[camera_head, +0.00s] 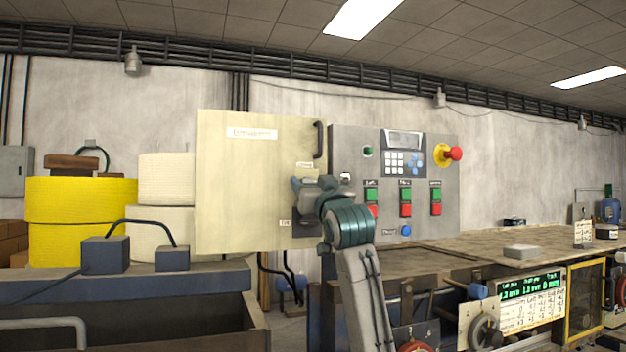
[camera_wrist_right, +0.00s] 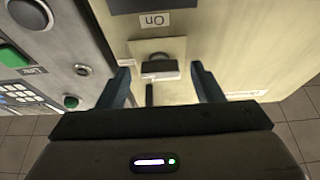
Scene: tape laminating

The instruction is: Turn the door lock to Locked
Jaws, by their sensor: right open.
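The door lock (camera_wrist_right: 160,69) is a small metal knob with a short bar on a beige plate, on the face of the beige cabinet door (camera_wrist_right: 240,40). The door (camera_head: 235,185) also shows left of the grey control panel in the head view, where my right gripper (camera_head: 306,190) covers most of the lock area. In the right wrist view my right gripper (camera_wrist_right: 163,88) is open, its two dark fingers on either side of the lock with gaps beside it. Touching cannot be told. My left gripper is not in view.
The grey control panel (camera_head: 440,210) with buttons and a red emergency stop (camera_head: 453,153) adjoins the door on the right. A dark handle (camera_head: 319,139) is at the door's upper right. Yellow rolls (camera_head: 80,215) stand left; a worktable (camera_head: 470,255) extends right.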

